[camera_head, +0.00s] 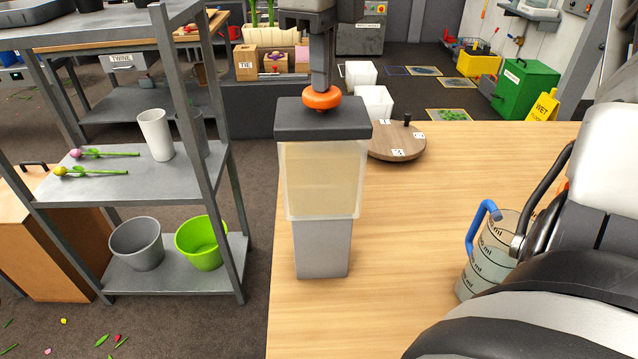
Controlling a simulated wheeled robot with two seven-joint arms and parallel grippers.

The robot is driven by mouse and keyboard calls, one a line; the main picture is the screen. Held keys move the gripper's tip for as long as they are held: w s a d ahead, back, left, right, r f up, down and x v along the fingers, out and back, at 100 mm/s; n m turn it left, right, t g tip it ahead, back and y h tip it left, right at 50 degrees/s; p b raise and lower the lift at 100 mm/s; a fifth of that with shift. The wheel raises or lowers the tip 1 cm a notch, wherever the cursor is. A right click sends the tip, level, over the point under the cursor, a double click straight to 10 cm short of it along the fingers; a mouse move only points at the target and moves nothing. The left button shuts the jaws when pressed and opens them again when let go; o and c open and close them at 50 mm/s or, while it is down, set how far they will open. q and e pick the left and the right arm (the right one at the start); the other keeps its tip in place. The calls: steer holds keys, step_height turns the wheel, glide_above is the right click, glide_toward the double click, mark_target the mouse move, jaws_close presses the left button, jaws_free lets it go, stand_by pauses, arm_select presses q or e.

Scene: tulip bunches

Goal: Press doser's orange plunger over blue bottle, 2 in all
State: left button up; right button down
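The doser stands on the wooden table, with a dark lid (322,130), a translucent body (322,180) of pale yellow content and a grey lower part (322,250). Its orange plunger (321,98) sits on top of the lid. My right gripper (322,84) points straight down from the top edge, its fingers together in one narrow dark bar. Its tip is at the plunger's top and seems to touch it. I see no blue bottle; the doser hides what is behind it. My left gripper is not in view.
A clear measuring jug (476,276) with a blue handle (478,228) stands at the right, partly behind my arm. A round wooden turntable (397,142) lies behind the doser. A grey shelf (90,180) with pots stands left. The table (420,220) between doser and jug is clear.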

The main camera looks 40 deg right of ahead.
step_height(320, 180, up, 7)
steer(key=p, duration=0.5)
steer(key=shift+f+p, duration=0.2)
steer(key=shift+p, duration=0.2)
steer(key=shift+r, duration=0.25)
stand_by(0.4)
